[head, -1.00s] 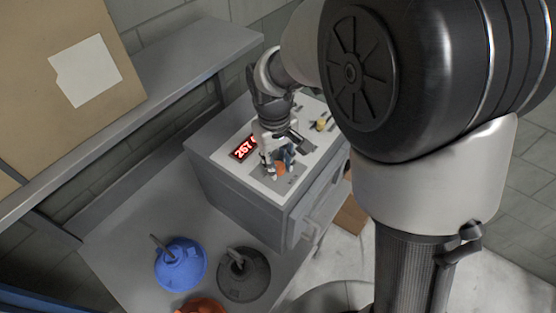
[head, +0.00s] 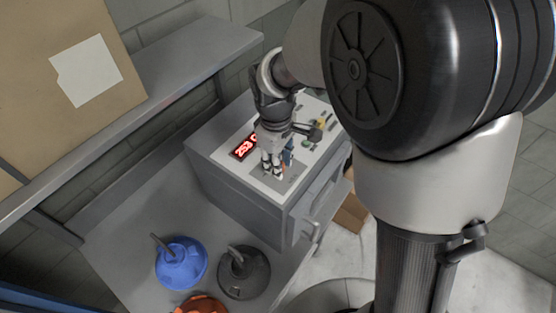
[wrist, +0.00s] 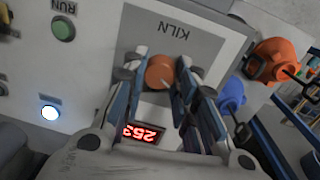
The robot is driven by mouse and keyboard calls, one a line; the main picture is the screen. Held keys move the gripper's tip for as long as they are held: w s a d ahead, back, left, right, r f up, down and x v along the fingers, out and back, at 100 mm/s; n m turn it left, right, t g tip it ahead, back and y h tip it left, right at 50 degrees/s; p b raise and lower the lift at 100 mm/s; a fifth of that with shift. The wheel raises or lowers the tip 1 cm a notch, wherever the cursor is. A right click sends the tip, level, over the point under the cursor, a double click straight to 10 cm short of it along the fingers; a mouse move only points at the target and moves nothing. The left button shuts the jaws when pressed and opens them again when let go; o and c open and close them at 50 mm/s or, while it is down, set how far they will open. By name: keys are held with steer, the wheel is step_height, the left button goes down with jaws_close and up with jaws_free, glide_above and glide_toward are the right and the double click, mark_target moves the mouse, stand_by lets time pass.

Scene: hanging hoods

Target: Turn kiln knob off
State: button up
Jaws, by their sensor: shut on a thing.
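The kiln (head: 225,193) is a grey box with a pale control panel on top. Its orange knob (wrist: 159,74) sits on a grey plate marked KILN in the wrist view. My gripper (wrist: 161,62) has one finger on each side of the knob and is shut on it. In the head view my gripper (head: 273,170) reaches down onto the panel and hides the knob. A red lit display (head: 244,147) beside it reads about 253; it also shows in the wrist view (wrist: 147,133). The knob's exact setting is hard to read.
A green RUN button (wrist: 63,28) and a lit white button (wrist: 50,113) are on the panel. A blue hood (head: 182,265), a dark grey hood (head: 246,276) and an orange hood (head: 202,306) are near the kiln. A grey shelf (head: 185,75) runs behind, bearing a cardboard box (head: 40,120).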

steer(key=o, duration=1)
steer(key=shift+o, duration=0.2)
step_height(320, 180, up, 12)
steer(key=shift+s+a, duration=0.2)
steer(key=shift+s, duration=0.05)
